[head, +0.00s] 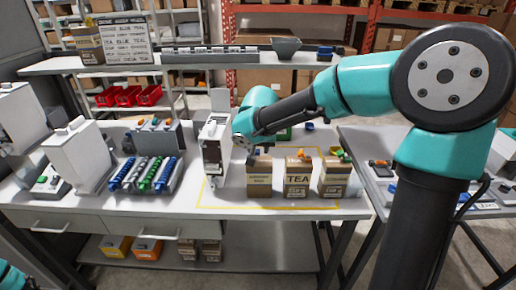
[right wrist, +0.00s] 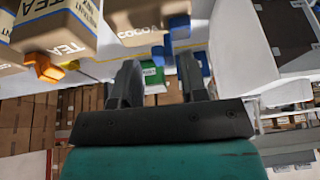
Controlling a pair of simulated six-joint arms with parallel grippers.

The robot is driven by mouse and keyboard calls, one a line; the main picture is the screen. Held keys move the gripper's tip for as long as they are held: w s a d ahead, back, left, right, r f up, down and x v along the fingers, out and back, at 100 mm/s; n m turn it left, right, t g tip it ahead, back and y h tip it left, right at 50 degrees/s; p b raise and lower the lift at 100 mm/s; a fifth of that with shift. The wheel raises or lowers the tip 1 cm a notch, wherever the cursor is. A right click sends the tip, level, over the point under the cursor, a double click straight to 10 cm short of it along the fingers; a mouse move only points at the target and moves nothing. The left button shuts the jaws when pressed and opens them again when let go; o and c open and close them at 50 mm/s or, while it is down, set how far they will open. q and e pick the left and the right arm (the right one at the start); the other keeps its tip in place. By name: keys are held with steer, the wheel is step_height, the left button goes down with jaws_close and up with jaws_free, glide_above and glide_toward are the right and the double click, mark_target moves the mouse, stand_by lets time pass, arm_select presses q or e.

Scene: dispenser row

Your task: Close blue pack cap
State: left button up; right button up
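Three brown packs stand in a row inside the yellow outline on the bench. The left pack (head: 259,180) has a small blue cap (head: 255,151) at its top; whether it is seated is too small to tell. In the right wrist view, which is upside down, a pack lettered COCOA (right wrist: 137,25) shows, with a blue part (right wrist: 180,27) beside it. My right gripper (head: 250,146) is above and behind the left pack. In the wrist view its two fingers (right wrist: 158,60) are apart with nothing held between them. My left gripper is out of view.
A white dispenser (head: 213,143) stands just left of the packs. The bench is clear in front of them. A shelf (head: 225,67) runs above the bench.

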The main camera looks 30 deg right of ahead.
steer(key=shift+w+d+f, duration=0.1)
steer(key=shift+w+f, duration=0.05)
steer(key=shift+f, duration=0.25)
jaws_close()
steer(key=shift+h, duration=0.3)
stand_by(0.6)
steer(key=shift+w+a+r+n+g+h, duration=0.1)
steer(key=shift+w+a+n+g+h, duration=0.1)
steer(key=shift+a+g+h, duration=0.25)
steer(key=shift+w+a+n+g+h, duration=0.2)
steer(key=shift+g+h, duration=0.15)
steer(key=shift+h, duration=0.3)
steer(key=shift+w+a+n+g+h, duration=0.1)
steer(key=shift+a+n+g+h, duration=0.1)
steer(key=shift+g+h, duration=0.4)
steer(key=shift+w+a+n+g+h, duration=0.1)
steer(key=shift+a+g+h, duration=0.1)
steer(key=shift+h, duration=0.7)
